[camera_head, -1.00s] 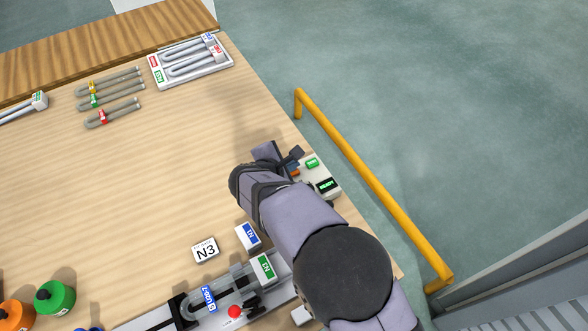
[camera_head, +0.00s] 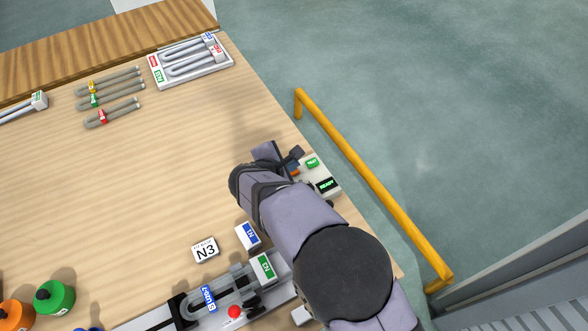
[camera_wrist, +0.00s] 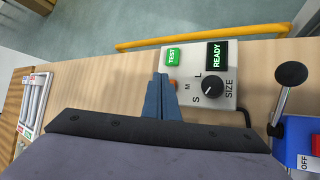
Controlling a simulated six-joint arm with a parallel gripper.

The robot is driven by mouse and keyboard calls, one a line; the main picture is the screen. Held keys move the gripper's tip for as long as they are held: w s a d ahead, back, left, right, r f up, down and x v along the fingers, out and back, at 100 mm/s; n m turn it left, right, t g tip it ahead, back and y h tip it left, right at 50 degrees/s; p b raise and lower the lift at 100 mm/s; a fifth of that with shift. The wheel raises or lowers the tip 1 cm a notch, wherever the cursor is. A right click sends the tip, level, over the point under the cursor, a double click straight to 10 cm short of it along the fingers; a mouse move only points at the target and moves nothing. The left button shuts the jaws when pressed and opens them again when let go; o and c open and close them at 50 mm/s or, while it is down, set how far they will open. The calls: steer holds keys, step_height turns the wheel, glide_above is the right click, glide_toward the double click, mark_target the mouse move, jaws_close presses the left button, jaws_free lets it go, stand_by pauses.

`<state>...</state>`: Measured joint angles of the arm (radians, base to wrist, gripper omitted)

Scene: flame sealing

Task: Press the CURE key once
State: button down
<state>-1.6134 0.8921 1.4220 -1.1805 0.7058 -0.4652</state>
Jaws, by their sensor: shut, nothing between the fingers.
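A light grey control box (camera_wrist: 189,74) with a green TEST key (camera_wrist: 172,57), a READY display (camera_wrist: 217,54) and a black SIZE dial (camera_wrist: 209,88) shows in the wrist view. In the head view the box (camera_head: 313,174) sits at the table's right edge, partly behind my arm. My gripper (camera_wrist: 159,80) is shut and empty, its fingertips at the box's left side. A small orange part (camera_wrist: 173,85) peeks out beside the fingers. I cannot read a CURE label; the fingers hide that part of the box. I cannot tell whether the fingertips touch anything.
A lever with a black knob (camera_wrist: 291,74) stands right of the box, by a blue unit marked OFF. A yellow rail (camera_head: 372,185) runs beyond the table edge. The table's middle is clear.

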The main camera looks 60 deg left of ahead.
steer(key=shift+f+b, duration=0.8)
steer(key=shift+b, duration=0.05)
stand_by(0.7)
steer(key=shift+r, duration=0.1)
stand_by(0.3)
steer(key=shift+r+p, duration=0.55)
steer(key=shift+r, duration=0.2)
steer(key=shift+r, duration=0.1)
steer(key=shift+r+p, duration=1.7)
steer(key=shift+r, duration=0.7)
